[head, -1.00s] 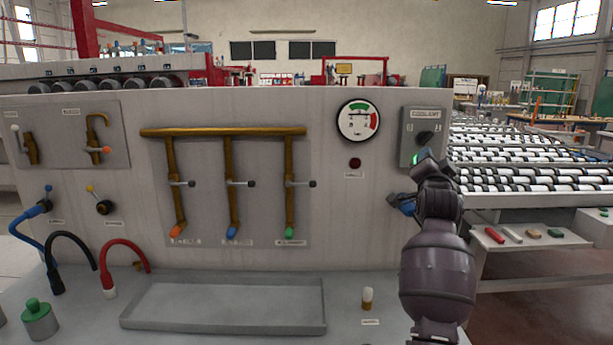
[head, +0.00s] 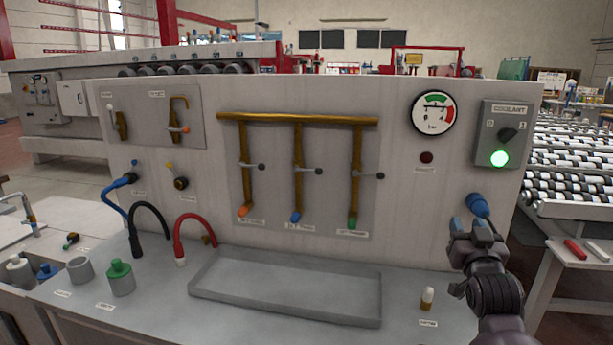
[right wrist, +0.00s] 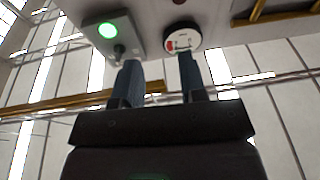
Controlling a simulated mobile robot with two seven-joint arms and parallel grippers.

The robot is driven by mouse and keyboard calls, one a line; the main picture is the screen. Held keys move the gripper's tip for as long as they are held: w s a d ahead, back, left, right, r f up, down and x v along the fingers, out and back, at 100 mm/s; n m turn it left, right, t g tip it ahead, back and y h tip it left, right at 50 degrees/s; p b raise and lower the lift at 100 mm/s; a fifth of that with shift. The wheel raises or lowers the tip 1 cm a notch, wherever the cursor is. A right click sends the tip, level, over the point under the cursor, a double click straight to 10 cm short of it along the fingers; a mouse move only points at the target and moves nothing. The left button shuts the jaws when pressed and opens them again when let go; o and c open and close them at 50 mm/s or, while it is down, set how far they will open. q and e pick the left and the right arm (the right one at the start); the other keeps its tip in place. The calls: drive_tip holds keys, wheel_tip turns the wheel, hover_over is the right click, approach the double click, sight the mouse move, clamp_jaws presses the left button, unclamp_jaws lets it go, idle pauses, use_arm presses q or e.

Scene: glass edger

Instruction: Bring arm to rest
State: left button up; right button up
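My right gripper (head: 472,228) is in front of the panel at the right, below the coolant switch box (head: 488,120). Its two blue-grey fingers stand apart with nothing between them, as the right wrist view (right wrist: 158,78) also shows. The fingertips appear close to a blue fitting (head: 478,205) on the panel; I cannot tell whether they touch it. The box has a dark knob (head: 508,135) and a lit green lamp (head: 499,158). The box also shows in the right wrist view (right wrist: 122,25), apart from the fingers. My left gripper is not in view.
The panel holds a round gauge (head: 433,113), brass pipes (head: 298,119) and several valves. A roller conveyor (head: 570,175) stands at the right.

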drive_tip(key=s+a+f+n+g+y, duration=0.1)
drive_tip(key=s+f, duration=0.3)
drive_tip(key=f, duration=0.3)
drive_tip(key=s+a+f+n+g+y, duration=0.1)
drive_tip(key=s+a+f, duration=0.1)
drive_tip(key=s+f, duration=0.3)
drive_tip(key=s+a+f+n+g+y, duration=0.1)
drive_tip(key=s+f, duration=0.4)
drive_tip(key=f, duration=0.5)
drive_tip(key=shift+s+a+g, duration=0.25)
drive_tip(key=shift+a+g, duration=0.3)
drive_tip(key=shift+g, duration=0.05)
drive_tip(key=s+f+g, duration=0.2)
drive_tip(key=s+f, duration=0.5)
drive_tip(key=s, duration=0.2)
drive_tip(key=s+f+g, duration=0.2)
drive_tip(key=s+f, duration=0.5)
drive_tip(key=s, duration=0.3)
drive_tip(key=shift+s+a+f+g, duration=0.3)
